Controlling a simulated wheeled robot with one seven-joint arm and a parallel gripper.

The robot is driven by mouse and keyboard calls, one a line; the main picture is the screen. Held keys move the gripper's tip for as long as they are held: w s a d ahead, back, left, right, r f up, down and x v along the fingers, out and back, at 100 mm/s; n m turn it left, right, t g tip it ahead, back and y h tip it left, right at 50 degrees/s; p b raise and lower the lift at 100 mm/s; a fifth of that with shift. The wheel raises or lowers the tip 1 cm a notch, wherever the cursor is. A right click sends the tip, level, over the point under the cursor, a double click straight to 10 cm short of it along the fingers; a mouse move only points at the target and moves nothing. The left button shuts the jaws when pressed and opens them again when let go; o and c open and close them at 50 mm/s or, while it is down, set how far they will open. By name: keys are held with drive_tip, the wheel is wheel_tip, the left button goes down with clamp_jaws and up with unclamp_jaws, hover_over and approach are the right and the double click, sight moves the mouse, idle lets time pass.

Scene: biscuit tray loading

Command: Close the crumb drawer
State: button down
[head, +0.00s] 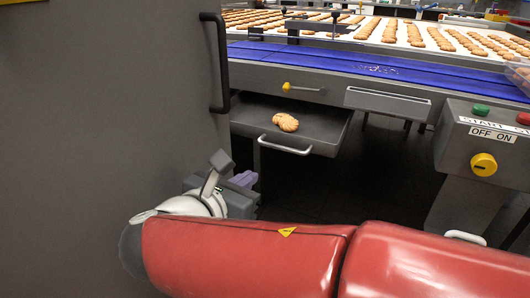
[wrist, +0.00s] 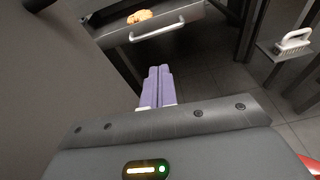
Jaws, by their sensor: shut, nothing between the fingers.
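The crumb drawer (head: 325,142) is pulled out under the conveyor, with biscuits (head: 286,122) lying in it. Its pale bar handle (head: 284,147) is on the front face. In the wrist view the drawer front (wrist: 185,22) with its handle (wrist: 157,32) is at the top, ahead of my fingers. My gripper (head: 246,178) is below and to the left of the handle in the head view. In the wrist view its purple fingers (wrist: 158,70) are together and empty, apart from the handle.
A grey cabinet panel (head: 100,130) with a black handle (head: 217,62) stands close on the left. A control box (head: 485,140) with a yellow knob is at the right. The blue conveyor (head: 370,66) runs above the drawer. A brush (wrist: 293,40) lies on a shelf at the right.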

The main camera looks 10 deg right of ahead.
sight(295, 120)
drive_tip(key=w+d+f, duration=0.1)
drive_tip(key=w+d, duration=0.2)
drive_tip(key=w, duration=0.2)
drive_tip(key=w+d+f+n, duration=0.1)
drive_tip(key=w+d, duration=0.2)
drive_tip(key=w, duration=0.3)
drive_tip(key=shift+w+d+t, duration=0.25)
drive_tip(key=shift+d+t, duration=0.05)
drive_tip(key=shift+t, duration=0.1)
drive_tip(key=r+x, duration=0.1)
drive_tip(key=x, duration=0.4)
drive_tip(key=r+b+x, duration=0.1)
drive_tip(key=x, duration=0.5)
drive_tip(key=r+x, duration=0.1)
drive_tip(key=x, duration=0.5)
drive_tip(key=shift+w+d+r+b, duration=0.15)
drive_tip(key=shift+w+d+b, duration=0.1)
drive_tip(key=shift+d+b, duration=0.1)
drive_tip(key=shift+a, duration=0.1)
